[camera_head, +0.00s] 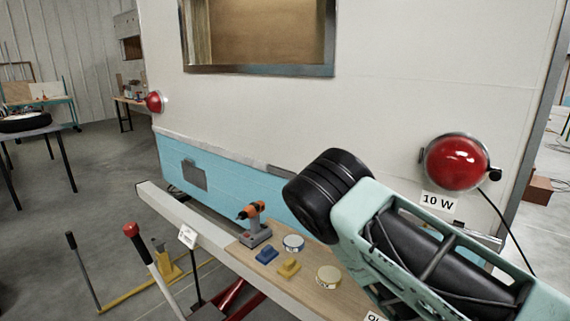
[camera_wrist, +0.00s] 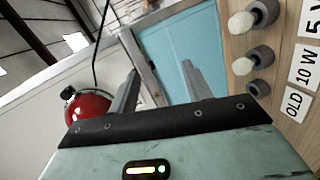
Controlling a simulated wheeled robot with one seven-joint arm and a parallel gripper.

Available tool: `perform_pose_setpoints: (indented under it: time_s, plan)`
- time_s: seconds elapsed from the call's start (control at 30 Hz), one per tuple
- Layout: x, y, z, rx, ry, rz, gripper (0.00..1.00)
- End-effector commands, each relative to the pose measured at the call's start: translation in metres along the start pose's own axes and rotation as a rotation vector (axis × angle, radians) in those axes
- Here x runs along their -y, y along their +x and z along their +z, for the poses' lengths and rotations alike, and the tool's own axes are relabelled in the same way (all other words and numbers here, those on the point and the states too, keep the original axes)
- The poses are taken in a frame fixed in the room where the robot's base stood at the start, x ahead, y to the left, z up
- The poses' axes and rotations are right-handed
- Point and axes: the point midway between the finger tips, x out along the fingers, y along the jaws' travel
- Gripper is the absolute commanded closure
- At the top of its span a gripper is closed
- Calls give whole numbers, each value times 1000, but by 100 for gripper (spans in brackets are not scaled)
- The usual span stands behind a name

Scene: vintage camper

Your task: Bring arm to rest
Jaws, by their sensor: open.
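My arm (camera_head: 440,250), pale green and black, reaches in from the lower right in the head view, in front of the camper's rear wall. My gripper (camera_wrist: 160,84) shows in the wrist view with its two grey fingers well apart and nothing between them. The fingers point toward the camper's white and blue wall, and the red lamp (camera_wrist: 88,108) is to their left. In the head view the fingers cannot be made out behind the arm.
The red lamp (camera_head: 457,162) has a "10 W" label below it. A wooden board (camera_head: 327,307) holds an orange drill (camera_head: 254,222), blue and yellow pieces and round tins. The wrist view shows bulbs (camera_wrist: 241,22) in grey holders. Floor at left has stands and levers.

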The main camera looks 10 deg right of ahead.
Motion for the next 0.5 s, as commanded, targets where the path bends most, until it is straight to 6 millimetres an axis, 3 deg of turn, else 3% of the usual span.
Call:
perform_pose_setpoints:
  time_s: [0.1,0.23,0.37,0.5]
  plan:
    - [42,-29,-23,65,172,-271,51]
    - [78,-81,-58,116,304,-575,51]
    - [92,-146,-94,142,369,-857,51]
    - [82,-222,-125,142,364,-1119,51]
